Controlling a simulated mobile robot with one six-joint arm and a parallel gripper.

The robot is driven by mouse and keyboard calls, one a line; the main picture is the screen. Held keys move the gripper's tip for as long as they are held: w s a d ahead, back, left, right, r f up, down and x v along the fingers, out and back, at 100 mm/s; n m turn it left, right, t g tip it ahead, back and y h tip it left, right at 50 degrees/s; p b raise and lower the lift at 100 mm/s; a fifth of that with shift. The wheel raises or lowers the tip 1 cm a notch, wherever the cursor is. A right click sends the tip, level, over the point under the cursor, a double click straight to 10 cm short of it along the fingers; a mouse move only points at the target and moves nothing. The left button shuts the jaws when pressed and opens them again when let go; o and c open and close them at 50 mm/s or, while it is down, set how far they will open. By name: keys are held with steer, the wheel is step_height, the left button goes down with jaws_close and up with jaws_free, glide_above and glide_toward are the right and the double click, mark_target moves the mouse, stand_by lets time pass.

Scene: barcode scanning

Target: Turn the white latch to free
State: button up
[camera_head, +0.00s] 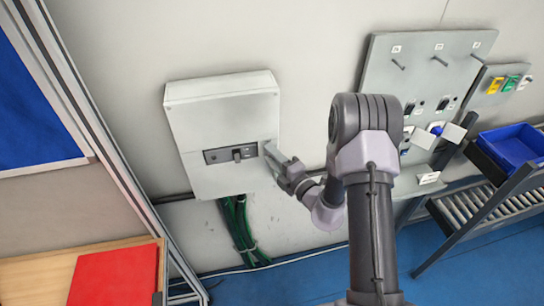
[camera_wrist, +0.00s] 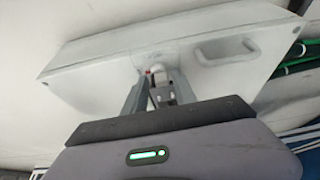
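A light grey wall box (camera_head: 225,110) hangs on the wall, with a dark panel (camera_head: 217,155) and a small grey handle low on its front. My gripper (camera_head: 273,157) is at the lower right side of this box. In the wrist view, the fingers of my gripper (camera_wrist: 162,76) reach to the box side (camera_wrist: 100,65), with a small white piece (camera_wrist: 160,74), apparently the latch, between their tips. The fingers stand apart; I cannot tell whether they press on it. In the head view, my gripper hides the latch.
Green cables (camera_head: 238,228) hang below the box. A grey panel (camera_head: 405,75) with pegs and switches is on the wall at right. A blue bin (camera_head: 512,146) stands by a roller conveyor (camera_head: 478,205). A red sheet (camera_head: 115,275) lies at lower left.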

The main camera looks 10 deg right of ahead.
steer(key=shift+o, duration=0.7)
steer(key=b+v, duration=0.1)
steer(key=v, duration=1.6)
steer(key=shift+s+b, duration=0.2)
steer(key=shift+b, duration=0.2)
